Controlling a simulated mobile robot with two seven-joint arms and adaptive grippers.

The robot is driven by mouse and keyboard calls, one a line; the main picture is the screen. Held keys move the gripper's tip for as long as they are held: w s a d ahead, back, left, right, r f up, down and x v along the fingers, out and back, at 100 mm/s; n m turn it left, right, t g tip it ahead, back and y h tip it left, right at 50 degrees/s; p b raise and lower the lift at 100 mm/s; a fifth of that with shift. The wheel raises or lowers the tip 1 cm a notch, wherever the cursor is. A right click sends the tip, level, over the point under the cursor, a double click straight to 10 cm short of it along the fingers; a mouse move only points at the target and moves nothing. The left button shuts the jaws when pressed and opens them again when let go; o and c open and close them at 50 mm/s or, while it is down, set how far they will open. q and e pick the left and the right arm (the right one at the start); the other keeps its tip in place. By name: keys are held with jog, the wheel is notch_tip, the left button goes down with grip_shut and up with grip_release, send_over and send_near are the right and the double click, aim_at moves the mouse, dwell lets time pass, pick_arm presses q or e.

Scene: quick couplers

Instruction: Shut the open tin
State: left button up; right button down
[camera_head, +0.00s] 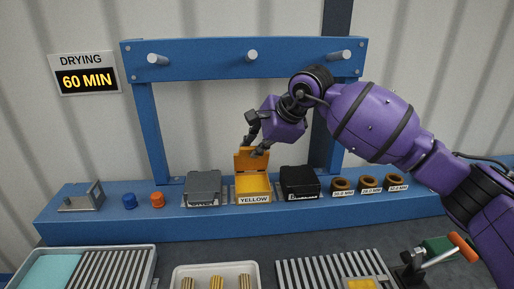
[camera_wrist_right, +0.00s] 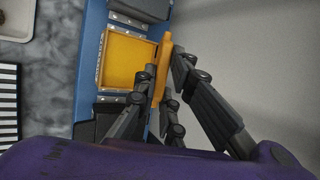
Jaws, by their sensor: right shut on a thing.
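The open tin is the yellow one (camera_head: 253,187), marked "YELLOW", on the blue bench between a grey tin (camera_head: 203,188) and a black tin (camera_head: 299,182), both shut. Its lid (camera_head: 244,160) stands up at the back. My right gripper (camera_head: 256,145) is at the top of that lid. In the right wrist view the open yellow tin (camera_wrist_right: 130,62) shows its empty-looking inside, and my right gripper (camera_wrist_right: 170,85) has its fingers on both sides of the raised lid (camera_wrist_right: 162,65), shut on it. My left gripper is not in view.
A blue frame with pegs (camera_head: 251,56) stands behind the tins. Blue and orange couplers (camera_head: 157,200) are at left, and brown rings (camera_head: 369,182) at right. A white tray (camera_head: 216,270) and striped racks lie in front. A clamp with an orange handle (camera_head: 463,246) is at front right.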

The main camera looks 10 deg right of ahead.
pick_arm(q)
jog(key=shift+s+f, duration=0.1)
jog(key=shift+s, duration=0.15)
